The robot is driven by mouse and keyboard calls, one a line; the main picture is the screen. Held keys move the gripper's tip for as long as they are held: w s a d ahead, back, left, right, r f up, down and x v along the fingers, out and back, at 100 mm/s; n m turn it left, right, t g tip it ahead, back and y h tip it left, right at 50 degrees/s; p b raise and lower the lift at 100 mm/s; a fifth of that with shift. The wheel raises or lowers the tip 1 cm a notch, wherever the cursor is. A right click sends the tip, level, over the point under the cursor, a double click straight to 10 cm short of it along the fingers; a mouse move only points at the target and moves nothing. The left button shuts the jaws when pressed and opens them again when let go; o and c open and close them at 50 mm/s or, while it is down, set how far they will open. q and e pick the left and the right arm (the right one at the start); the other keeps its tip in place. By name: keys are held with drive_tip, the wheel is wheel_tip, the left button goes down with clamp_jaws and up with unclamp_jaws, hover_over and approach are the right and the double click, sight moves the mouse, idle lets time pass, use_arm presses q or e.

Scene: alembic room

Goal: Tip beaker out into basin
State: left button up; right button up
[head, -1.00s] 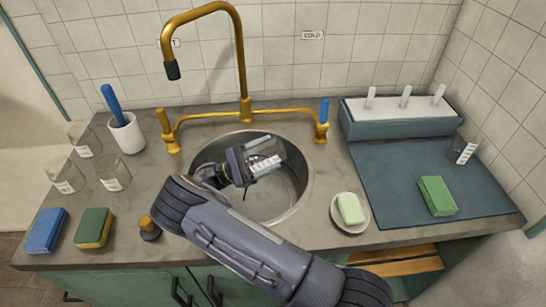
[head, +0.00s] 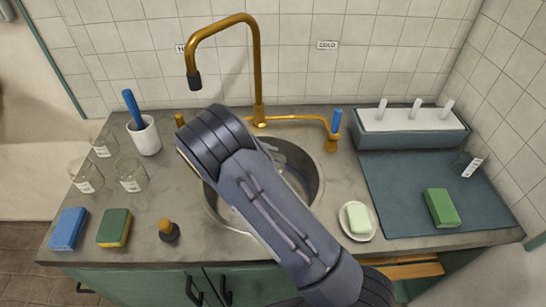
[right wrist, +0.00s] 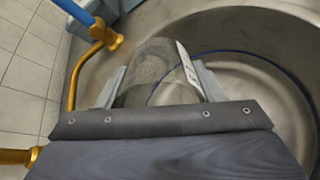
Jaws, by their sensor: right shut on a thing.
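The round metal basin (head: 315,180) is set in the counter, and my right arm crosses over it in the head view. The right gripper itself is hidden there behind my arm. In the right wrist view my right gripper (right wrist: 160,88) is shut on a clear glass beaker (right wrist: 150,65) with a white label strip on its right side. The basin wall and floor (right wrist: 265,65) show behind and around the beaker. I cannot tell whether the beaker holds liquid. My left gripper is not in view.
A brass tap (head: 257,70) arches at the back, with a blue-handled valve (head: 336,122). Several glass beakers (head: 132,177), a white cup (head: 146,138) and sponges (head: 115,228) stand left. A soap dish (head: 358,222), a dark mat (head: 400,205) and a rack (head: 410,130) lie right.

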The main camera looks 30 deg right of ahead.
drive_tip(key=shift+s+d+r+t+y, duration=0.1)
drive_tip(key=shift+d+r+t+y, duration=0.35)
drive_tip(key=shift+y, duration=0.55)
drive_tip(key=shift+s+d+t+y+p, duration=0.15)
drive_tip(key=shift+t+y+p, duration=0.25)
drive_tip(key=shift+y, duration=0.3)
drive_tip(key=t+y, duration=0.1)
drive_tip(key=y, duration=0.2)
drive_tip(key=shift+d+t+y+b, duration=0.1)
drive_tip(key=shift+t+y+b, duration=0.3)
drive_tip(key=shift+y, duration=0.3)
drive_tip(key=shift+d+t+y, duration=0.1)
drive_tip(key=shift+t+y, duration=0.35)
drive_tip(key=shift+y, duration=0.35)
drive_tip(key=shift+r+t+y+b, duration=0.15)
drive_tip(key=shift+t+y+b, duration=0.35)
drive_tip(key=shift+y+b, duration=0.4)
drive_tip(key=shift+r, duration=0.15)
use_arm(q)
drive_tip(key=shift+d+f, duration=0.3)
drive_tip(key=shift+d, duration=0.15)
use_arm(e)
drive_tip(key=shift+a, duration=0.2)
